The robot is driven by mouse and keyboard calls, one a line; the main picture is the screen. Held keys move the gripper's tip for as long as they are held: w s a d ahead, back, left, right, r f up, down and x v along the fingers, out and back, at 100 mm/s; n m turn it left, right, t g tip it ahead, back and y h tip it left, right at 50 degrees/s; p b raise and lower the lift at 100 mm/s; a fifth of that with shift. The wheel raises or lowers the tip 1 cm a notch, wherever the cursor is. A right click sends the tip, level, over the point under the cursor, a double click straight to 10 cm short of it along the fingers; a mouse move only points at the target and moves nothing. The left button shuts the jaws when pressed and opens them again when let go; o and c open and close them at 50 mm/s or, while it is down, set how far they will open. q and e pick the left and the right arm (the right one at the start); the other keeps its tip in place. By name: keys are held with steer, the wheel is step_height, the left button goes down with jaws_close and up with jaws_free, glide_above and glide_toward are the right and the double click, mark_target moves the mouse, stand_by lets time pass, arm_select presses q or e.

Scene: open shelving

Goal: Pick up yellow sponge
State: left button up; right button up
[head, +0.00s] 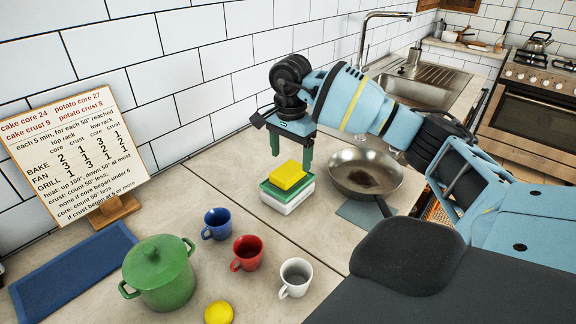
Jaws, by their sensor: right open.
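The yellow sponge (288,174) is a small block lying on top of a green and white block or box (289,203) on the countertop. My right gripper (291,161) hangs just above the sponge, pointing down with its green fingers apart and nothing visible between them. One finger overlaps the far side of the sponge in the picture; I cannot tell whether they touch. My left gripper is not in the head view.
A frying pan (366,173) sits right of the sponge. Blue (217,224), red (247,253) and white (295,278) mugs, a green pot (159,273) and a round yellow object (219,312) stand nearer. The tiled wall (175,85) is behind.

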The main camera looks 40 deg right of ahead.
mark_target(288, 170)
steer(key=shift+w+f, duration=0.1)
steer(key=shift+f, duration=0.2)
steer(key=f, duration=0.3)
steer(key=shift+w+f, duration=0.2)
steer(key=shift+w, duration=0.15)
steer(key=shift+f, duration=0.5)
steer(key=shift+c, duration=0.7)
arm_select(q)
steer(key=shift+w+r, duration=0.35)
arm_select(e)
steer(key=c, duration=0.9)
